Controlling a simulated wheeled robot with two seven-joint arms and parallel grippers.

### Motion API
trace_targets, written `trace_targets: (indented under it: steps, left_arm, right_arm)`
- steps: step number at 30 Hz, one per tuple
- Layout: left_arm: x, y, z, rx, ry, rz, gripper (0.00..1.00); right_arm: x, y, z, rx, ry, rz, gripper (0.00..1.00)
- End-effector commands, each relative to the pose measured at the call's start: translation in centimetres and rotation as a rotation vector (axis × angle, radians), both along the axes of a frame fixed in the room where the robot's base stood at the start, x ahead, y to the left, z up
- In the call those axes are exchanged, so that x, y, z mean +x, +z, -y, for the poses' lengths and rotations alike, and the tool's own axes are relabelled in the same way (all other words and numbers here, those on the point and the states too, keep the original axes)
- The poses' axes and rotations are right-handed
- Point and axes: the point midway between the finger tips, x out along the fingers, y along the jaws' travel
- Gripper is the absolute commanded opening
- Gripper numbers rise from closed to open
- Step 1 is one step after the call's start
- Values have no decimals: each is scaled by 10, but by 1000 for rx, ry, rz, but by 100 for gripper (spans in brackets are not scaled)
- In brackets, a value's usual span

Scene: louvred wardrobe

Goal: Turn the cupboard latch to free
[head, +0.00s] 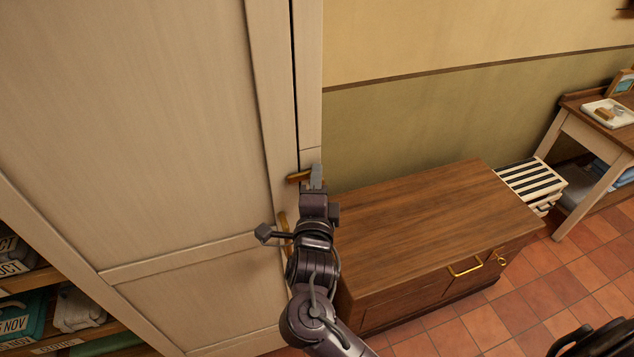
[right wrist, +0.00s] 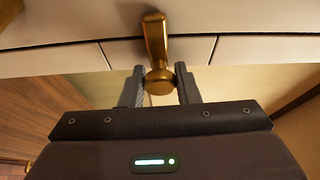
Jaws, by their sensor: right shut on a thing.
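The brass latch (head: 297,177) sits at the edge of the cream cupboard door (head: 150,120), near the door gap. In the head view its visible part lies roughly level, pointing left from my right gripper (head: 315,178). In the right wrist view the latch (right wrist: 156,40) is a brass bar with a round end. My right gripper (right wrist: 159,86) has a finger on each side of that end and is shut on it. The fingers partly hide the latch in the head view.
A brass door handle (head: 284,228) is just below the latch, partly behind my right arm. A low wooden cabinet (head: 430,210) stands right of the cupboard.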

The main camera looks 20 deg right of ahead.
Motion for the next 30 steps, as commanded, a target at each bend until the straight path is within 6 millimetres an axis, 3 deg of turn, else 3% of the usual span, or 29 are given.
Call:
trace_targets:
  steps: [15,30]
  left_arm:
    - [-1,-27,0,0,1,-1,36]
    - [-1,-37,-1,1,2,-2,36]
  right_arm:
    - [0,-4,1,-400,-2,12,6]
    - [0,-2,1,-878,0,29,6]
